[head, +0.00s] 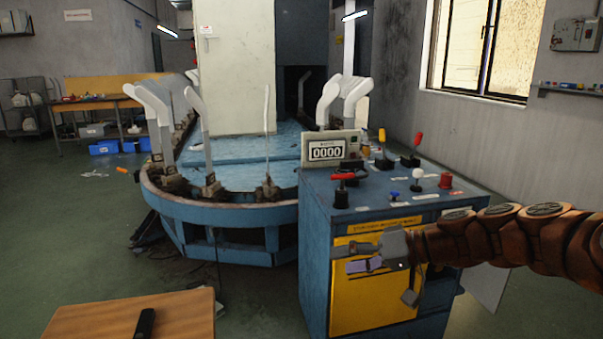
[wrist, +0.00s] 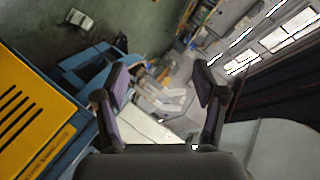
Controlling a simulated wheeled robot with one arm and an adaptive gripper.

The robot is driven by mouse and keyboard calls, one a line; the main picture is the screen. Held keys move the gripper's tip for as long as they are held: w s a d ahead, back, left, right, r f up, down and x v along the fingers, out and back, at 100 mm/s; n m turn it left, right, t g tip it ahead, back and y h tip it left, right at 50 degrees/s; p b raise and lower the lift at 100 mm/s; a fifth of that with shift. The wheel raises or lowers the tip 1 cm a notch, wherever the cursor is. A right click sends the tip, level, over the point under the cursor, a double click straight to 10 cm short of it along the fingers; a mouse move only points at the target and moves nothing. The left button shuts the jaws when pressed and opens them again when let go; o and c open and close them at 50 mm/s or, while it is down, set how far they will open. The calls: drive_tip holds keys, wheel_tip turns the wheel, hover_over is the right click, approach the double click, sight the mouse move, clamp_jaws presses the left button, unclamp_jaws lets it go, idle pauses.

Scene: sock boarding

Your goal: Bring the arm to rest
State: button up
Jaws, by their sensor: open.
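My gripper (head: 362,257) is at the end of my brown arm, which reaches in from the right in the head view. It is in front of the yellow door of the blue control cabinet (head: 316,262), pointing left. In the wrist view my gripper (wrist: 160,85) has its two fingers spread apart with nothing between them. I cannot tell from the head view how far the gripper is from the cabinet door.
The cabinet top carries levers, knobs and a counter (head: 327,152) reading 0000. Behind it a blue oval machine (head: 225,212) bears several white upright forms. A wooden table (head: 180,315) with a black object (head: 145,322) stands at the front left. Open floor lies to the left.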

drive_tip(key=s+a+r+g+h+p, duration=0.2)
drive_tip(key=s+r+h+p, duration=0.1)
drive_tip(key=s+p, duration=0.4)
drive_tip(key=s+a+r+g+h+p, duration=0.2)
drive_tip(key=s+r+p, duration=0.2)
drive_tip(key=s, duration=0.5)
drive_tip(key=s+d+r+m+g+h+p, duration=0.1)
drive_tip(key=s+d+r+h+p, duration=0.2)
drive_tip(key=s+d+p, duration=0.3)
drive_tip(key=s+d+r+m+h+p, duration=0.2)
drive_tip(key=s+d+r+h+p, duration=0.2)
drive_tip(key=s+d+p, duration=0.3)
drive_tip(key=s+p, duration=0.1)
drive_tip(key=s, duration=0.3)
drive_tip(key=shift+s+g+h+p, duration=0.15)
drive_tip(key=shift+g+h+p, duration=0.15)
drive_tip(key=shift+g+h, duration=0.1)
